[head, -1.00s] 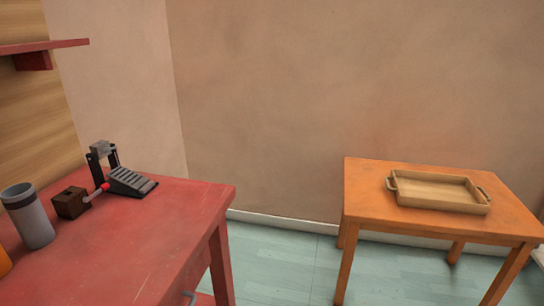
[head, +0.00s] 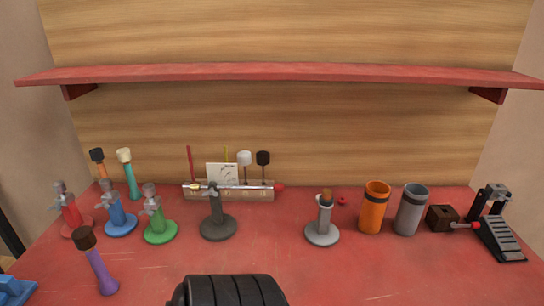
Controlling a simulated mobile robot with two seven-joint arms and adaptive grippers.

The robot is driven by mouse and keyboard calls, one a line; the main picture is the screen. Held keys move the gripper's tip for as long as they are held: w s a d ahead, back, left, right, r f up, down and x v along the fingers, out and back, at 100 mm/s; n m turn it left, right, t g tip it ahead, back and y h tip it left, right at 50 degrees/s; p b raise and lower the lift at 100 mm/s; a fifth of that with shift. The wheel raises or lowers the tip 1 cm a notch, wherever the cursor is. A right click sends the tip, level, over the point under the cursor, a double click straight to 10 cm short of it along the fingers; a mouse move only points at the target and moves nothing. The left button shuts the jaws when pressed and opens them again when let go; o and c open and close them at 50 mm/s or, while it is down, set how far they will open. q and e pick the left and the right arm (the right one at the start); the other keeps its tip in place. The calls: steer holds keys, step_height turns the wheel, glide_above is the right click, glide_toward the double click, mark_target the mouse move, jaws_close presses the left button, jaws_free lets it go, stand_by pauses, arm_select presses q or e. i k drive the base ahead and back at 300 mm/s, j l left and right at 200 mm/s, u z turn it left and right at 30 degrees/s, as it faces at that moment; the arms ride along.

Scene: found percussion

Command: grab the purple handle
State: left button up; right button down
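The purple handle (head: 102,272) stands at the front left of the red table in the head view. It leans a little and flares toward its base. A dark brown block-like head (head: 85,238) sits on its top. Nothing is seen touching it. Neither of my grippers shows in the head view.
Red, blue and green stands (head: 159,229) are close behind the handle. A dark stand (head: 218,226), grey stand (head: 322,232), orange cup (head: 375,208), grey cup (head: 410,210) and pedal (head: 500,238) are further right. A black ribbed cylinder (head: 235,290) is at the front. A shelf (head: 280,73) overhangs the back.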

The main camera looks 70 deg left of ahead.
mark_target(108, 284)
steer(key=u, duration=3.65)
steer(key=i, duration=0.3)
